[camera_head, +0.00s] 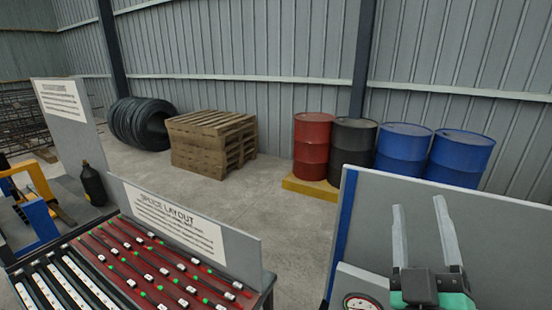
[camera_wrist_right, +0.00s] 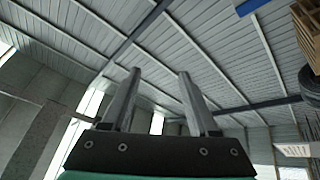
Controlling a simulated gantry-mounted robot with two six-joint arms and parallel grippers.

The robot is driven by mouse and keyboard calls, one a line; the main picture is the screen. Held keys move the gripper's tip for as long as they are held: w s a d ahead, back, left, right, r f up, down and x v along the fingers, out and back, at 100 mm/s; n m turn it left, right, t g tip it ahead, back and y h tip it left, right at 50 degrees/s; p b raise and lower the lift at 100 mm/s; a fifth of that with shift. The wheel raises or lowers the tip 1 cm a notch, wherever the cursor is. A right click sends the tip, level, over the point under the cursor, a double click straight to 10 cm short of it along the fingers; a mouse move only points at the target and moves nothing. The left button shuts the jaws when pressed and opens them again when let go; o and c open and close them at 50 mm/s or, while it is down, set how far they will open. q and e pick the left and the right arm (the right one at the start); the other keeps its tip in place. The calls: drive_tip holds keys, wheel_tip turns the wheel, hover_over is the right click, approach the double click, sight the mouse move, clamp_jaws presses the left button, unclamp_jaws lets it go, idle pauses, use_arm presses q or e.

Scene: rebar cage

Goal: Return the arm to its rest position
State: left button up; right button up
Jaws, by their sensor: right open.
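My right gripper (camera_head: 424,232) is at the lower right of the head view, its two pale fingers pointing up and spread apart. It is open and empty, in front of a grey panel (camera_head: 490,232) with a blue edge. In the right wrist view my right gripper (camera_wrist_right: 158,100) shows both fingers apart with nothing between them, against the wall and roof sheeting. My left gripper is not in view.
A table with a splice layout board (camera_head: 170,222) and red strips (camera_head: 150,268) stands at lower left. A round gauge (camera_head: 361,302) is beside my right gripper. Pallets (camera_head: 212,145), drums (camera_head: 402,150) and a coil (camera_head: 140,122) stand along the back wall.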

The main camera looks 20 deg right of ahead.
drive_tip(key=s+a+r+t+y, duration=0.3)
drive_tip(key=a+r+t+y, duration=0.1)
drive_tip(key=a+r+y, duration=0.3)
drive_tip(key=s+a+r+t+y, duration=0.2)
drive_tip(key=a+r+t+y, duration=0.3)
drive_tip(key=r, duration=0.4)
wheel_tip(320, 180, up, 12)
drive_tip(key=y+p, duration=0.2)
drive_tip(key=p, duration=1)
drive_tip(key=shift+s+m+g, duration=0.15)
drive_tip(key=shift+m+g, duration=0.15)
drive_tip(key=shift+g, duration=0.1)
